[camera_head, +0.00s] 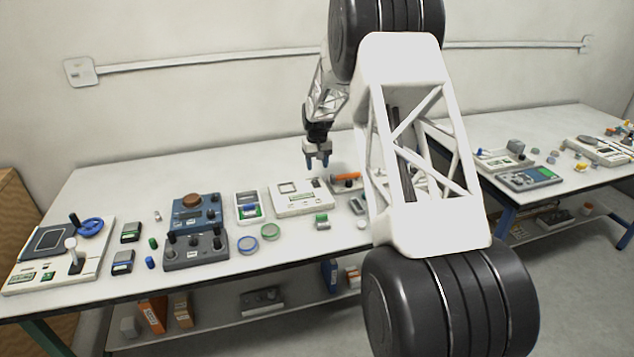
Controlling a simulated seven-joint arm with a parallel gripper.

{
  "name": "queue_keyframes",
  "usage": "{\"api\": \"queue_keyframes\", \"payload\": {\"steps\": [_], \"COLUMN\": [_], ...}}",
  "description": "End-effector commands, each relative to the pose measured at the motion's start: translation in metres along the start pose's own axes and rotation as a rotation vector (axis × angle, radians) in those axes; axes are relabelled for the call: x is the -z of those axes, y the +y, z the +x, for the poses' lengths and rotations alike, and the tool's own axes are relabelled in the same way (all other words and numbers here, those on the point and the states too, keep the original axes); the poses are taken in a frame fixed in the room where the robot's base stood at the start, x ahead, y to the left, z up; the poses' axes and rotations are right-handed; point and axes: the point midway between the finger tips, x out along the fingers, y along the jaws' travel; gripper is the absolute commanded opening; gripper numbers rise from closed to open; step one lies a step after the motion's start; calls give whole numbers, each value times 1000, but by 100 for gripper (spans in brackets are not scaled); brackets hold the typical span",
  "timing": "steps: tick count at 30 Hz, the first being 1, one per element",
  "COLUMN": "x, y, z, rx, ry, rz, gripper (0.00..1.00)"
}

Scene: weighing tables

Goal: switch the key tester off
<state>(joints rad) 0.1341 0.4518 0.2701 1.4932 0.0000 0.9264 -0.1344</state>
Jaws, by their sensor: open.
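No label that I can read marks the key tester. A white box (302,204) with a square panel and a small dark part at its right stands on the long table, below my gripper. My gripper (318,164) is open and empty, with its fingers pointing down above the back right of this box. It appears apart from the box. Whether any switch is on or off is too small to tell.
Blue (194,206) and dark grey (195,251) knobbed boxes stand to the left, and a white joystick panel (50,272) at the far left. My arm hides part of the table. A second table (557,204) is at right.

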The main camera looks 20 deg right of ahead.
Motion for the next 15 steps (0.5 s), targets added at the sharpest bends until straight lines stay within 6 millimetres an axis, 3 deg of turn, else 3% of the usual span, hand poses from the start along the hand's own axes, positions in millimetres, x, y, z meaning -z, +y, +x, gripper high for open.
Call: {"api": "queue_keyframes", "payload": {"steps": [15], "x": [0], "y": [0], "z": [10], "rx": [0], "ry": [-1], "rz": [0], "gripper": [51]}}
